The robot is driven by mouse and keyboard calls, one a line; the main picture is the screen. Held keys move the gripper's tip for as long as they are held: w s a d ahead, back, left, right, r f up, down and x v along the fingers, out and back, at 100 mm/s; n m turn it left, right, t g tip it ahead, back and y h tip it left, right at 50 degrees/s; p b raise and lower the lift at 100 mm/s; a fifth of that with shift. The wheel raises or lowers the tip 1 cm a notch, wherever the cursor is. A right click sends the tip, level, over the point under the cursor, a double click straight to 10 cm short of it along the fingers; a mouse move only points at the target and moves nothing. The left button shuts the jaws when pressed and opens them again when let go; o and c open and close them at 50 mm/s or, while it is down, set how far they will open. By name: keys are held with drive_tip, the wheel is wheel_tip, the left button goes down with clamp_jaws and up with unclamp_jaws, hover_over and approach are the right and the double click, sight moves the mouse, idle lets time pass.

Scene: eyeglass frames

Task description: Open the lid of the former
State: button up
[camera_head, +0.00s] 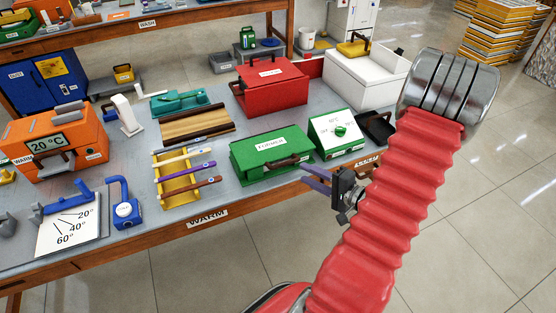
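The former (262,145) is a green box with a white label on its top, and it stands near the front edge of the table. Its lid looks closed. A dark brown handle (286,161) sits at the front of the lid. My gripper (304,173) has purple fingers and is just right of and in front of the former, near the table's front edge. The two fingers look apart, with nothing between them. I cannot tell whether a fingertip touches the box.
A green-and-white dial box (338,133) stands close to the former's right. A yellow rack (177,184) with several coloured rods is at its left. A red box (270,87) stands behind. Open floor (220,265) lies before the table (150,232).

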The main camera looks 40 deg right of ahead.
sight(284, 163)
drive_tip(key=shift+w, duration=0.2)
drive_tip(key=shift+x, duration=6.75)
drive_tip(key=shift+c, duration=0.2)
clamp_jaws()
drive_tip(key=shift+d, duration=0.25)
drive_tip(key=shift+a+r, duration=0.1)
